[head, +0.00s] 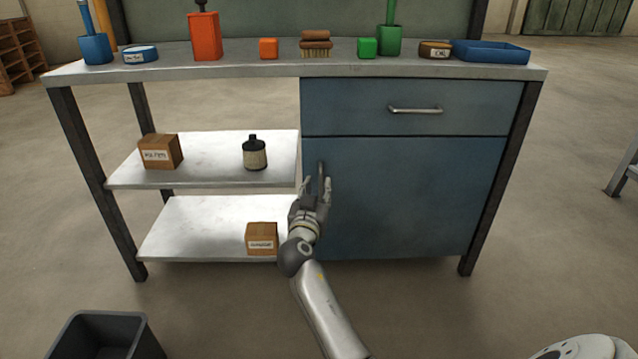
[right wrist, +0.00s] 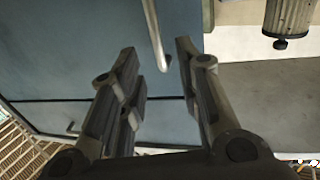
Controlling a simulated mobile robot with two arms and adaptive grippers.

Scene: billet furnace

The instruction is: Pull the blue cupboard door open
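The blue cupboard door (head: 410,200) is the large lower right panel of the workbench and looks closed, flush below the drawer. It fills much of the right wrist view (right wrist: 75,55). Its vertical metal door handle (head: 321,170) is near the door's left edge; the bar also shows in the right wrist view (right wrist: 153,38). My right gripper (head: 316,188) is in front of the handle. In the right wrist view my right gripper (right wrist: 157,55) is open, with the handle's end between its separated fingertips; contact cannot be told. My left gripper is out of view.
A blue drawer (head: 370,105) is above the door. Open shelves to the left hold a dark-topped bottle (head: 255,155) and two cardboard boxes. Tools and small blocks stand on the benchtop (head: 170,67). A dark bin (head: 105,340) stands front left. The floor before the door is clear.

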